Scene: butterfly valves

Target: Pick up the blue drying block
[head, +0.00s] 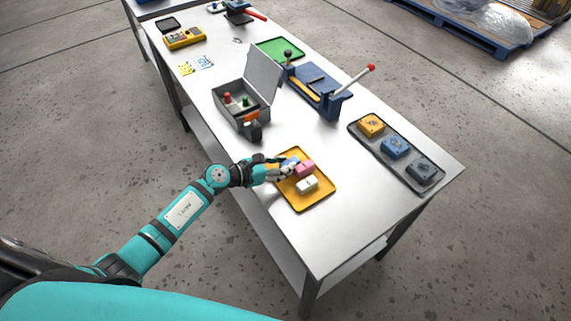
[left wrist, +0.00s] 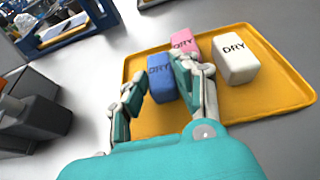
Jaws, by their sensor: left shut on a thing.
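The blue drying block (head: 290,162) is at the far end of the yellow tray (head: 321,204) in the head view. In the left wrist view the blue block (left wrist: 160,70), marked DRY, stands between the two fingers. My left gripper (head: 283,169) is shut on it; the fingers hide part of its sides in the left wrist view (left wrist: 158,83). Whether the block's underside still touches the tray is hidden. My right gripper is in neither view.
A pink block (head: 306,168) is close beside the blue one, and a white block (head: 307,185) sits nearer the tray's front. A grey open box (head: 257,97) stands behind. A dark tray (head: 404,166) with three blocks lies right. Bare tabletop surrounds the yellow tray.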

